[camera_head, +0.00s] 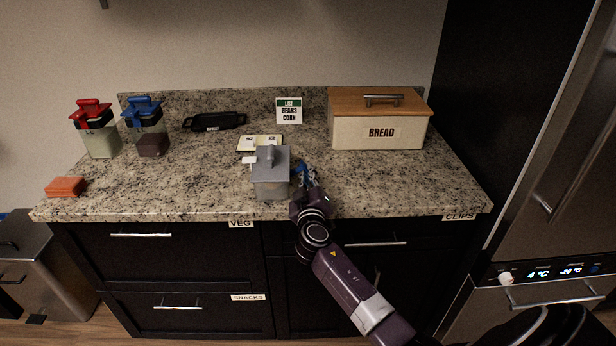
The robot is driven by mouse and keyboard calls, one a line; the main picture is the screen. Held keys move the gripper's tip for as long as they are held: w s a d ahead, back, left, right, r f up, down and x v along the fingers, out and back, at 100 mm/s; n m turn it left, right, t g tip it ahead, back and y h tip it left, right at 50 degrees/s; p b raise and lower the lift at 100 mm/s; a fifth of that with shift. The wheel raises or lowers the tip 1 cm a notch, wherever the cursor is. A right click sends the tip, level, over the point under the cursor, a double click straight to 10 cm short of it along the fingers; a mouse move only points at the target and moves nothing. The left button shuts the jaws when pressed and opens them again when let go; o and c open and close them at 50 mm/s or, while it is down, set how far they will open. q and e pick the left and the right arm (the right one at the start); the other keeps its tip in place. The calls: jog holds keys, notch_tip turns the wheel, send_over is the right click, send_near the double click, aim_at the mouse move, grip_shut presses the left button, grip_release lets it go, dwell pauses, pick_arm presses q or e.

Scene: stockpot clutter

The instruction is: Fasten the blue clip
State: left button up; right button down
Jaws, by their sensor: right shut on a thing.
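A grey lidded container (270,180) with a handle on top stands near the front middle of the counter. A small blue piece, which looks like the blue clip (299,168), shows at its right side. My right gripper (304,174) reaches in from the front right and is shut on this blue piece, close beside the container. The fingers partly hide the piece, and I cannot tell how it sits against the container. My left gripper is not in view.
Canisters with a red lid (92,110) and a blue lid (143,108) stand at the left. A bread box (378,130) stands at the back right. A black tray-like item (215,121), cards (260,142), a list sign (289,111) and an orange block (66,187) also lie around. The right front counter is clear.

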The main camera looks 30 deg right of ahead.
aim_at(301, 163)
jog(key=n, duration=0.1)
jog(key=r+n, duration=0.1)
jog(key=n, duration=0.1)
jog(key=shift+w+a+r+p, duration=0.1)
jog(key=shift+a+r+p, duration=0.05)
jog(key=shift+r+p, duration=0.15)
jog(key=n, duration=0.1)
jog(key=r+n+p, duration=0.1)
jog(key=shift+w+a+n, duration=0.15)
jog(key=shift+a+n, duration=0.1)
jog(key=shift+n, duration=0.05)
jog(key=n, duration=0.1)
jog(key=r+n+p, duration=0.1)
jog(key=n, duration=0.1)
jog(key=shift+w+a, duration=0.2)
jog(key=shift+a, duration=0.2)
jog(key=shift+w+a+r+n+p, duration=0.1)
jog(key=shift+a+n+p, duration=0.1)
jog(key=shift+n, duration=0.35)
jog(key=shift+w+a+n+p, duration=0.1)
jog(key=shift+n+p, duration=0.05)
jog(key=shift+n, duration=0.4)
jog(key=c, duration=2.1)
grip_release()
